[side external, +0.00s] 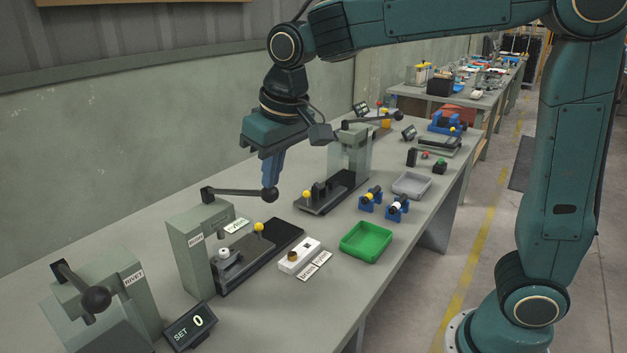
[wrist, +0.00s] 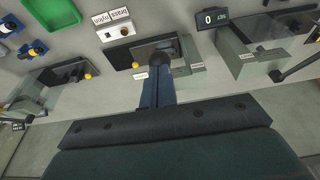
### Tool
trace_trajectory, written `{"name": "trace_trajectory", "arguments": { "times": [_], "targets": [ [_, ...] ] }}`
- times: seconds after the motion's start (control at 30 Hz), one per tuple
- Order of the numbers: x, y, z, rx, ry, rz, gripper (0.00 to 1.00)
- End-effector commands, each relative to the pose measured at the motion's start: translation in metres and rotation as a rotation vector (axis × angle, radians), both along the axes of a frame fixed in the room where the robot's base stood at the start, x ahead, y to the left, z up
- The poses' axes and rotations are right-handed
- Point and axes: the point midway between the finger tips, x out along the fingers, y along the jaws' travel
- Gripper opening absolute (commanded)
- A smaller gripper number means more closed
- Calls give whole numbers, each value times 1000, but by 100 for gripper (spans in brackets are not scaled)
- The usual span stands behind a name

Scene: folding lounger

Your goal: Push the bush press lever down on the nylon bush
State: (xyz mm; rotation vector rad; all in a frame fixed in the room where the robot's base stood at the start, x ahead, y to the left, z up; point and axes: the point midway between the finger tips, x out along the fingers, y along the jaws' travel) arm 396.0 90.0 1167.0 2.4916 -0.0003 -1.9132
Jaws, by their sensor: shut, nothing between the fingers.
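The bush press (side external: 190,244) is a grey-green stand on the bench. Its black lever (side external: 236,191) reaches out roughly level and ends in a black ball (side external: 270,195). My gripper (side external: 270,186) is shut and empty, pointing down with its tips at the ball; I cannot tell whether they touch. In the wrist view the ball (wrist: 160,60) shows at the end of my fingers (wrist: 158,82). A small white piece, which looks like the nylon bush (side external: 224,253), sits low in the press. The wrist view does not show it clearly.
A white holder (side external: 299,256) with a brass bush stands right of the press, by brass and nylon labels (side external: 315,265). A green tray (side external: 366,243) lies further right. The rivet press (side external: 110,290) and a counter display (side external: 190,325) stand at left; another lever press (side external: 348,155) stands behind.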

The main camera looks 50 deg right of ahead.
Motion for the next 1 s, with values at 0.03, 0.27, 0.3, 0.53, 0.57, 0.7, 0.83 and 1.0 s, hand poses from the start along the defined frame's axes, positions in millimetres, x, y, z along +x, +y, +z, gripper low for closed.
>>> {"name": "trace_trajectory", "arguments": {
  "times": [0.03, 0.27, 0.3, 0.53, 0.57, 0.7, 0.83, 1.0],
  "targets": [
    [0, 0, -2, 0, 1, 0, 0],
    [0, 0, -9, 0, 1, 0, 0],
    [0, 0, -11, 0, 1, 0, 0],
    [0, 0, -18, 0, 0, 0, 0],
    [-1, 0, -19, 0, 0, 0, 0],
    [-1, 0, -23, 0, 1, 0, 0],
    [-1, 0, -27, 0, 0, 0, 0],
    [-1, 0, -32, 0, 0, 0, 0]
  ]
}}
